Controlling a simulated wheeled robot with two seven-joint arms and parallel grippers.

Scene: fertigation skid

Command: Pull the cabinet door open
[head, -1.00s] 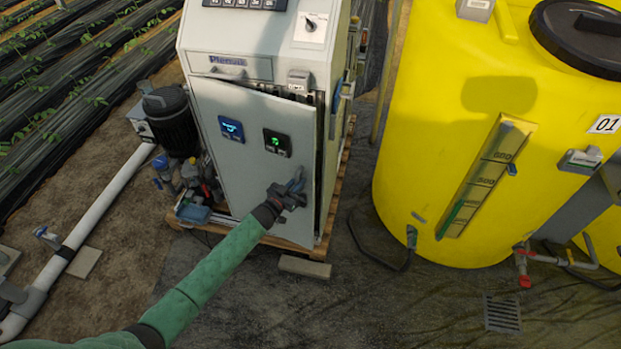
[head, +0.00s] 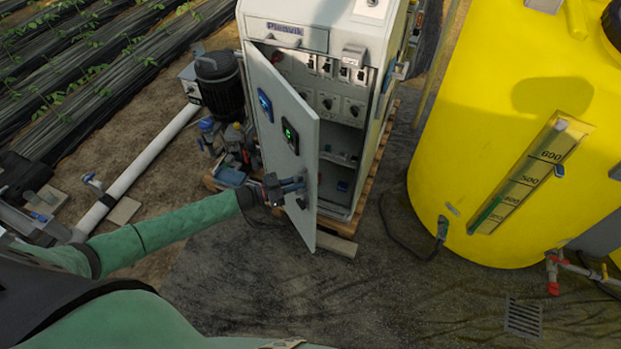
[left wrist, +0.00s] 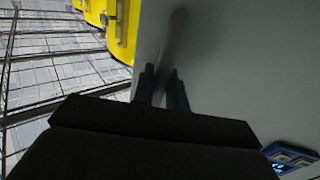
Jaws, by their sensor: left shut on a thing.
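The grey cabinet (head: 341,200) stands in the middle of the head view. Its door (head: 283,146) is swung out to the left, partly open, and shows the switches and shelves inside. My left gripper (head: 296,186) is at the door's lower free edge, shut on the door handle. In the left wrist view the handle (left wrist: 176,45) is a bar that runs up from between the fingers (left wrist: 163,88), close to the door face (left wrist: 240,75). The exact grip on the bar is partly dark. My right gripper is not in view.
A yellow tank (head: 500,130) stands to the right, with a hose on the ground beside it. A dark pump (head: 218,85) and a white pipe (head: 150,155) are to the left. The cabinet stands on a wooden pallet (head: 345,226).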

